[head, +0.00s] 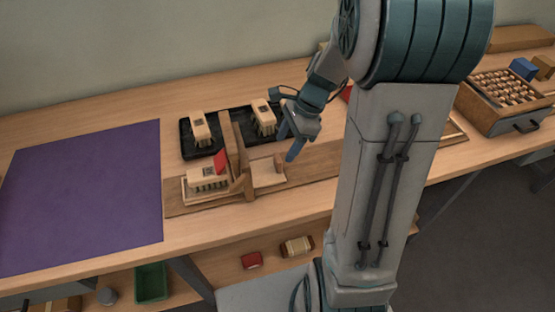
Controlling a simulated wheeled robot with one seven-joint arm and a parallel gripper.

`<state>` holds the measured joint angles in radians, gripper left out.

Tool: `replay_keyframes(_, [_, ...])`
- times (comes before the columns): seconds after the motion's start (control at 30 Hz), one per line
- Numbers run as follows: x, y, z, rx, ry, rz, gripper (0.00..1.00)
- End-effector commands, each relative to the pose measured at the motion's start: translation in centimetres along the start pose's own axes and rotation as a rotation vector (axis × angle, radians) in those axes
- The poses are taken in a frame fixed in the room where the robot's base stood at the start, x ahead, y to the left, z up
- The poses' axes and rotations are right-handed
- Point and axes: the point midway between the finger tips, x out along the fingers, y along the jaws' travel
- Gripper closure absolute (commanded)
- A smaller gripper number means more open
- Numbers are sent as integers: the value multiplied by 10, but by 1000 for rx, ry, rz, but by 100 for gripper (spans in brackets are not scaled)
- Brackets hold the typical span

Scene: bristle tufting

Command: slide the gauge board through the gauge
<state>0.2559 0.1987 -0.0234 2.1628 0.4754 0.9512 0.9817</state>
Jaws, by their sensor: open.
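The gauge (234,150) looks like an upright wooden frame on a long wooden base board (320,163). A pale board with rows of holes or tufts (207,182), perhaps the gauge board, lies just left of the upright, with a red piece (221,160) at its back right. A small pale wooden piece (267,173) is on the right side of the upright. My gripper (291,144) is open and empty, above and to the right of that pale piece, apart from the board on the left. My arm hides the right end of the base board.
A black tray (228,141) behind the gauge holds two pale tufted blocks (200,129) (263,117). A purple mat (80,195) covers the left of the table. A wooden box of rolls (502,90) stands at the right. A green bin (151,283) is on the shelf below.

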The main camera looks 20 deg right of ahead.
Motion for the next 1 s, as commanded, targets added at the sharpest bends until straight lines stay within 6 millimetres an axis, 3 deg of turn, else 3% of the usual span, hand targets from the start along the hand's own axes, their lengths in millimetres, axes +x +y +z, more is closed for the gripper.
replay_keyframes(0.1, [28,1,0,-1,-1,5,42])
replay_keyframes(0.3, [56,0,0,-2,0,2,42])
replay_keyframes(0.77, [68,0,0,-3,1,-1,42])
replay_keyframes(0.97, [68,0,0,-3,1,-1,97])
replay_keyframes(1.0, [68,0,0,-3,1,-1,100])
